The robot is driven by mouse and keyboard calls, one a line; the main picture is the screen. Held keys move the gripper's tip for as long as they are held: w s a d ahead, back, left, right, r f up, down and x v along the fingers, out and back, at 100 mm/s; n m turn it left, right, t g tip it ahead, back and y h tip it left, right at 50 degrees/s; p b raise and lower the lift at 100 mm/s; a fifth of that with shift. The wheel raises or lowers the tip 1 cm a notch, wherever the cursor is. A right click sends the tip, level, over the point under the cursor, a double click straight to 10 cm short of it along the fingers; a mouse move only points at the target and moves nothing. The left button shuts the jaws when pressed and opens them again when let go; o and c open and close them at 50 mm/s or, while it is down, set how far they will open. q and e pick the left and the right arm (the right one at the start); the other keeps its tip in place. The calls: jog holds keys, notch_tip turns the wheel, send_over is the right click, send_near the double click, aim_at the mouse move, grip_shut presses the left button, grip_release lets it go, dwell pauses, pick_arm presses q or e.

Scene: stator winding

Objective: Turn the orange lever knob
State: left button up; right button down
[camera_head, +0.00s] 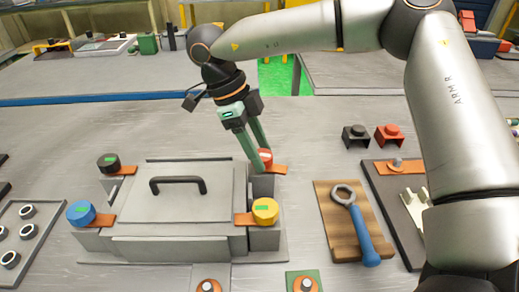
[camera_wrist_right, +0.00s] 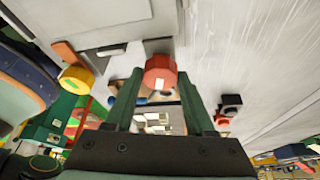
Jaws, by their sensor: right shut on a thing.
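A grey box with a black handle (camera_head: 178,186) has a knob on an orange lever at each corner. The knob at its far right corner, red with a white mark (camera_head: 265,157), sits on an orange lever (camera_head: 277,169). My right gripper (camera_head: 259,157) reaches down from above with its green fingers shut on this red knob. In the right wrist view the red knob (camera_wrist_right: 160,75) is between the fingertips (camera_wrist_right: 158,85). The near right knob is yellow-orange (camera_head: 265,211) with a green mark, untouched. The left gripper is not in view.
Other corners carry a black knob (camera_head: 108,162) and a blue knob (camera_head: 81,213). A wooden board with a blue-handled wrench (camera_head: 362,235) lies right of the box. Small black (camera_head: 355,136) and red (camera_head: 389,135) blocks stand behind it. A tray of rings (camera_head: 27,235) lies at left.

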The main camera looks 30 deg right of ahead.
jog(key=shift+s+a+f+n+h, duration=0.1)
jog(key=shift+f+n+h, duration=0.1)
jog(key=shift+n, duration=0.4)
jog(key=shift+s+f+n+h, duration=0.1)
jog(key=shift+n+h, duration=0.1)
jog(key=shift+n, duration=0.4)
jog(key=shift+t, duration=0.3)
jog(key=c, duration=0.6)
grip_release()
jog(key=o, duration=0.4)
jog(key=shift+w+r, duration=0.1)
jog(key=shift+r, duration=0.1)
jog(key=shift+c, duration=0.2)
jog(key=shift+r, duration=0.15)
